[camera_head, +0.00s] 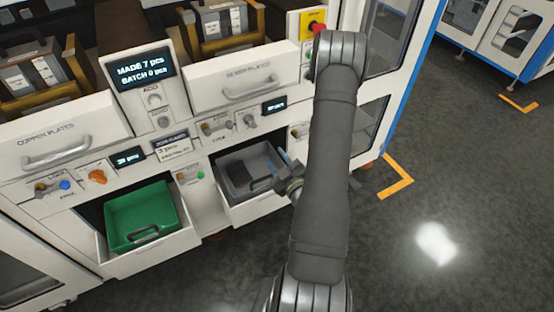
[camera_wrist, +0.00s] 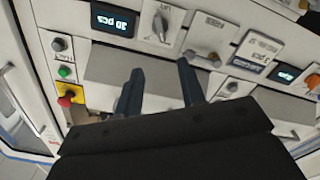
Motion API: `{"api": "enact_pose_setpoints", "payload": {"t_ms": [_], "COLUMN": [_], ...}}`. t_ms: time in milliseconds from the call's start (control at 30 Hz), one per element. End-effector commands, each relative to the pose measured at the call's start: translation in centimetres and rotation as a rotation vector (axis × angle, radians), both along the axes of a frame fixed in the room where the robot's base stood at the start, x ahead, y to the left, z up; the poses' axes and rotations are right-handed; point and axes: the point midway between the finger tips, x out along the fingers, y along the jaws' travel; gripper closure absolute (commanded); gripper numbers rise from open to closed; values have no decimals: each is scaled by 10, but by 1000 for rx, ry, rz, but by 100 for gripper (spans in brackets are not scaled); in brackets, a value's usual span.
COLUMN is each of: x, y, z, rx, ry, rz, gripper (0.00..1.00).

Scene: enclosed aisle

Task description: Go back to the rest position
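My gripper (camera_wrist: 160,82) shows two dark fingers in the wrist view, spread apart with an empty gap between them. In the head view my arm rises in front of the machine's right side, and the gripper (camera_head: 287,180) is mostly hidden behind it. The visible part is close to the right edge of the open lower drawer with the grey bin (camera_head: 238,185). I cannot tell from here whether it touches the drawer.
The white machine (camera_head: 198,128) has knobs, displays and closed upper drawers. A green bin (camera_head: 128,222) sits in the open lower left drawer. A red button on a yellow plate (camera_head: 313,22) is at the upper right. Dark floor (camera_head: 470,170) lies clear to the right.

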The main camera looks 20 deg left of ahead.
Motion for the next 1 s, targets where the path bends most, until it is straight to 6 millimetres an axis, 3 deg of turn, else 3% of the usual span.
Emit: {"api": "enact_pose_setpoints", "payload": {"t_ms": [533,1000], "x": [7,68], "y": [7,69], "z": [0,0], "rx": [0,0], "ry": [-1,-3], "rz": [1,4], "gripper": [64,64]}}
